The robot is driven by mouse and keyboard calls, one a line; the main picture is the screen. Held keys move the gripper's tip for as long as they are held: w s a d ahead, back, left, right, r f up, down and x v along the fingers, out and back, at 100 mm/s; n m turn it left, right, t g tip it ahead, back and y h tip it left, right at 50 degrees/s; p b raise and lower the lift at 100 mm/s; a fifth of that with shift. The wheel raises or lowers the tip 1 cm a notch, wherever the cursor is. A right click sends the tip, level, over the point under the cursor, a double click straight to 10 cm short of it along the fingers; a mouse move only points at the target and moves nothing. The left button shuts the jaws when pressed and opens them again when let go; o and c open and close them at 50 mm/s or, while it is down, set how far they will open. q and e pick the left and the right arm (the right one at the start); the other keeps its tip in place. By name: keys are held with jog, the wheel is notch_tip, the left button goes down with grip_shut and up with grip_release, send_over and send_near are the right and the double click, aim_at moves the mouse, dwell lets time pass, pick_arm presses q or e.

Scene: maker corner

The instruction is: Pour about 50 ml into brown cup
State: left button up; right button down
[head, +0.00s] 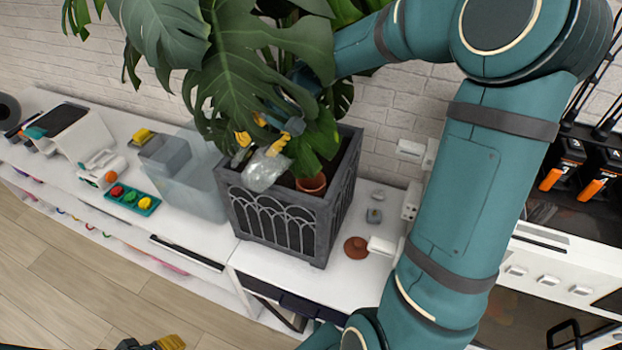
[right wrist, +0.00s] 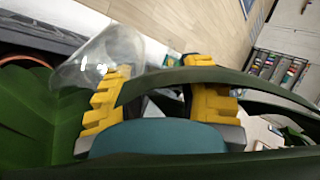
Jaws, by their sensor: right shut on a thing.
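My right gripper (head: 262,140) is among the leaves above the dark planter and is shut on a clear, see-through vessel (head: 264,172). In the right wrist view the gripper's yellow fingers (right wrist: 160,108) are partly covered by leaves, and the vessel (right wrist: 100,58) shows beyond the left finger, tilted. I cannot make out any liquid in it. A small brown, low, round thing (head: 355,247) stands on the white counter right of the planter; it may be the brown cup. A terracotta-coloured pot (head: 312,184) sits inside the planter. My left gripper (head: 152,343) is cut off at the bottom edge.
The grey planter (head: 275,222) with a big leafy plant (head: 265,55) blocks the middle of the white counter (head: 190,238). Left of it are a translucent bin (head: 195,185) and a teal tray (head: 131,201) with coloured pieces. Small items lie near the brown thing.

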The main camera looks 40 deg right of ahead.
aim_at(236, 157)
jog(key=shift+a, duration=0.1)
jog(key=shift+w+a+r+g+h, duration=0.1)
jog(key=shift+w+a+g+h, duration=0.15)
jog(key=shift+a+h, duration=0.4)
jog(key=shift+w+a+r+g+h, duration=0.1)
jog(key=shift+w+a+g+h, duration=0.15)
jog(key=shift+a+h, duration=0.35)
jog(key=shift+w+a+f+g+h, duration=0.3)
jog(key=shift+a+f+h, duration=0.4)
jog(key=shift+a, duration=0.15)
jog(key=shift+w+a+f+g+h, duration=0.2)
jog(key=shift+a+g+h, duration=0.05)
jog(key=shift+a+h, duration=0.35)
jog(key=shift+w+a+f+g+h, duration=0.25)
jog(key=shift+a+h, duration=0.25)
jog(key=shift+h, duration=0.2)
jog(key=shift+w+a+f+g+h, duration=0.15)
jog(key=shift+w+a+g+h, duration=0.05)
jog(key=shift+a+h, duration=0.4)
